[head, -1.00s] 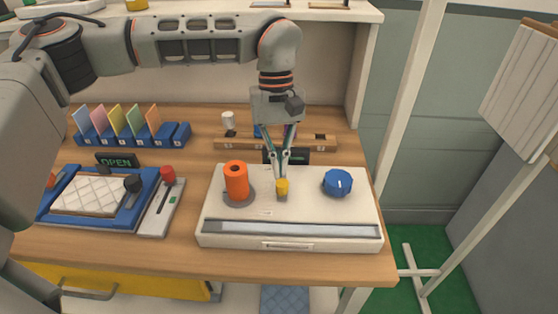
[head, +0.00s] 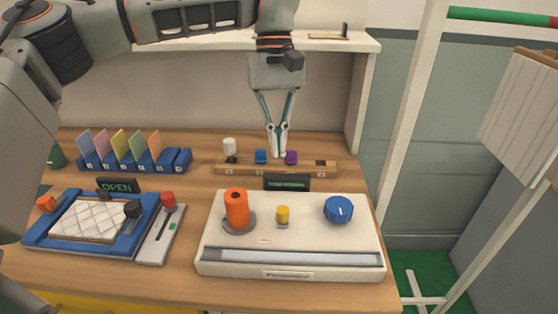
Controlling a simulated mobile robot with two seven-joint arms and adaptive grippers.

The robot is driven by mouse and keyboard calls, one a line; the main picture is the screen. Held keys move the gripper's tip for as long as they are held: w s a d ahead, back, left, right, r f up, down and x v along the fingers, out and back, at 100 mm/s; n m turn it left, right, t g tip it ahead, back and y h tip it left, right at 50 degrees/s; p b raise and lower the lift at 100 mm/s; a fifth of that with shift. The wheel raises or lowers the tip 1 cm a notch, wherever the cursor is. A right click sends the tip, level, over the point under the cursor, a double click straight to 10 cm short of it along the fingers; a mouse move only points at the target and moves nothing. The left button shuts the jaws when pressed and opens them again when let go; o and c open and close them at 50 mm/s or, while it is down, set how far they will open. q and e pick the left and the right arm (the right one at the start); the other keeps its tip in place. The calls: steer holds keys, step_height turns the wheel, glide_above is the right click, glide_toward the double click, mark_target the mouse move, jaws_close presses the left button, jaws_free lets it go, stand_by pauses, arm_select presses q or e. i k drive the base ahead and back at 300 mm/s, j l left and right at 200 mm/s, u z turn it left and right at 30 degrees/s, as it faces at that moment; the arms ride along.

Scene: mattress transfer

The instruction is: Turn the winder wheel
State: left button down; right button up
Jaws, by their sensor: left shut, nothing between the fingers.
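A white box (head: 300,240) on the wooden table carries an upright orange spool (head: 236,208) on a round grey base at its left. A small yellow knob (head: 283,214) stands in its middle and a blue ribbed dial wheel (head: 338,209) sits at its right. I cannot tell for certain which of these is the winder wheel. My left gripper (head: 277,155) points down, shut and empty, in front of the spool rack and behind the white box. It appears clear of the yellow knob. My right gripper is not in view.
Behind the box stand a small dark display (head: 287,183) with green text and a wooden rack (head: 245,168) with white, blue and purple pieces. A blue frame with a quilted pad (head: 90,221) and a blue card holder (head: 128,164) are on the left. A white post (head: 412,110) rises at the right.

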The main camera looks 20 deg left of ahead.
mark_target(338, 210)
steer(key=k, duration=1)
